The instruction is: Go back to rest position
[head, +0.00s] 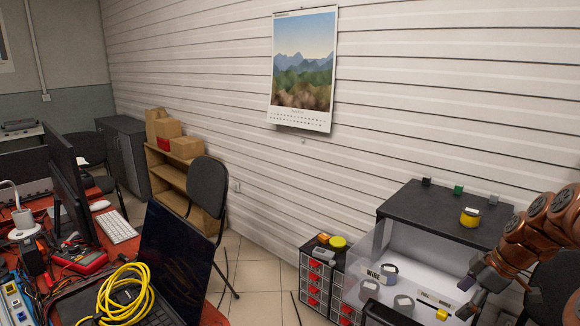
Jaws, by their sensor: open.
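My gripper (468,291) is at the right of the head view, at the end of my brown jointed arm. It hangs in front of the open cabinet (428,207), and no object shows between its fingers. The cabinet has a black top and a white interior with a "WIRE" label. Grey rounded pieces (403,304) and a small yellow piece (441,315) are in the cabinet's lower part. Part of the cabinet's right side is hidden behind my arm.
A drawer unit (316,285) with red-fronted drawers stands left of the cabinet. A yellow-black item (469,217) sits on the cabinet top. A desk with a laptop (176,262) and coiled yellow cable (126,295) is at left. A chair (208,192) stands behind; some tiled floor is clear.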

